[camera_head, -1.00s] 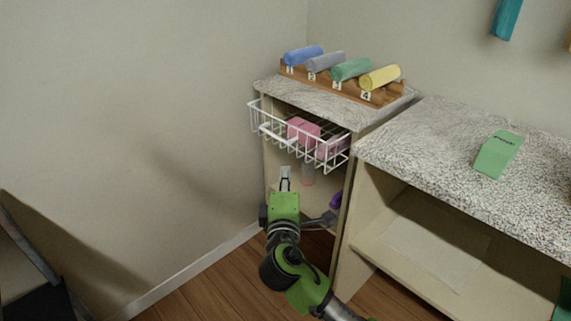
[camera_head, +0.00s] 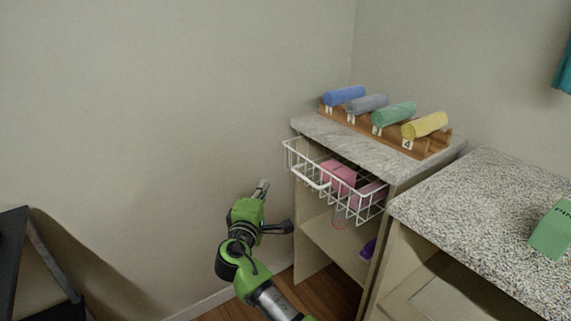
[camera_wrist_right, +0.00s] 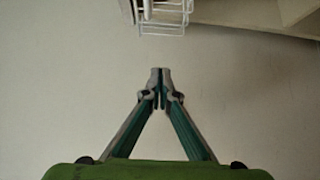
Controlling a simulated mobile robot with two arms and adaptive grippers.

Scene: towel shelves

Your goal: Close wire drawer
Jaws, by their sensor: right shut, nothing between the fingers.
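The white wire drawer (camera_head: 313,180) sticks out from the front of the small cabinet (camera_head: 398,158), under its stone-like top. Pink items (camera_head: 340,175) lie in it. My right gripper (camera_head: 264,184) is to the left of the drawer and apart from it, pointing up. In the right wrist view, the right gripper (camera_wrist_right: 160,72) has its fingertips together with nothing between them. A corner of the wire drawer (camera_wrist_right: 163,22) shows at the top of that view, beyond the fingertips. My left gripper is not in view.
A wooden rack (camera_head: 432,147) with rolled towels stands on the cabinet top. A speckled counter (camera_head: 480,205) with a green box (camera_head: 553,232) is at the right. A dark piece of furniture (camera_head: 12,245) is at the far left. The wall beside my gripper is bare.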

